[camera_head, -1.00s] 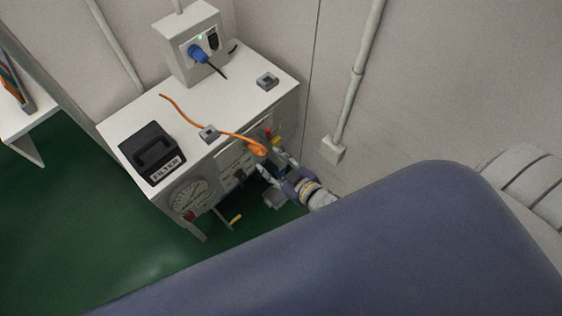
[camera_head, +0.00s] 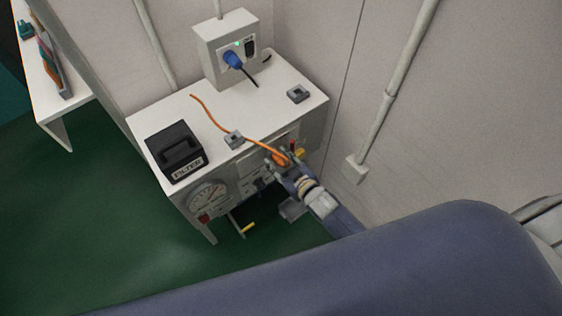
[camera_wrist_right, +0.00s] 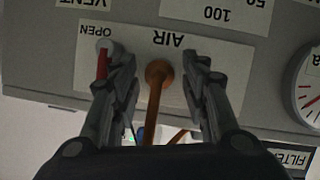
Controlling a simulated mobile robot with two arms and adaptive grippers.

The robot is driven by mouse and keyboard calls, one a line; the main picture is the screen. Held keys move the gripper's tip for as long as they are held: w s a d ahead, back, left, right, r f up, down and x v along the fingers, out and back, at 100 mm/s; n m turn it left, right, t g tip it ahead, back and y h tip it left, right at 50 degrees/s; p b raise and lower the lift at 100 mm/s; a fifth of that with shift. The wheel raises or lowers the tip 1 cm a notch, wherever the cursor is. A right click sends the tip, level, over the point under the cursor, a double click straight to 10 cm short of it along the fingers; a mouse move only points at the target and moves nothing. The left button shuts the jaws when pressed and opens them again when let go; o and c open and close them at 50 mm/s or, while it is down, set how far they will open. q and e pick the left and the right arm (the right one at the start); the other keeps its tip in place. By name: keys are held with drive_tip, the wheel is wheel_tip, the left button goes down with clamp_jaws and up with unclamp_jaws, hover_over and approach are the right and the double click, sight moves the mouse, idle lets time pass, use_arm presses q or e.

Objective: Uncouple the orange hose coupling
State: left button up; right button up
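The orange hose (camera_head: 213,117) runs across the white cabinet top, through a grey clip (camera_head: 234,140), and down to the orange coupling (camera_head: 281,158) on the front panel. In the right wrist view, the coupling (camera_wrist_right: 158,72) sits in the panel under the upside-down AIR label, with the hose running from it towards my palm. My right gripper (camera_wrist_right: 160,66) is open, with one finger on each side of the coupling and visible gaps to both. It also shows at the coupling in the head view (camera_head: 286,166). My left gripper is out of view.
A red lever (camera_wrist_right: 102,65) by the OPEN label is close beside one right finger. A dial gauge (camera_head: 208,195) is on the front panel. A black FILTER box (camera_head: 174,150), another grey clip (camera_head: 298,94) and a socket box with blue plug (camera_head: 232,60) are on top.

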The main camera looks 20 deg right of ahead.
clamp_jaws()
drive_tip(key=shift+s+d+p, duration=0.25)
drive_tip(key=shift+s+p, duration=0.05)
drive_tip(key=shift+s, duration=0.4)
drive_tip(key=shift+s+d+p, duration=0.25)
drive_tip(key=shift+s+p, duration=0.05)
drive_tip(key=shift+s, duration=0.35)
drive_tip(key=s, duration=0.2)
drive_tip(key=s+d+p, duration=0.1)
drive_tip(key=shift+s+d, duration=0.2)
drive_tip(key=shift+s, duration=0.15)
idle(0.4)
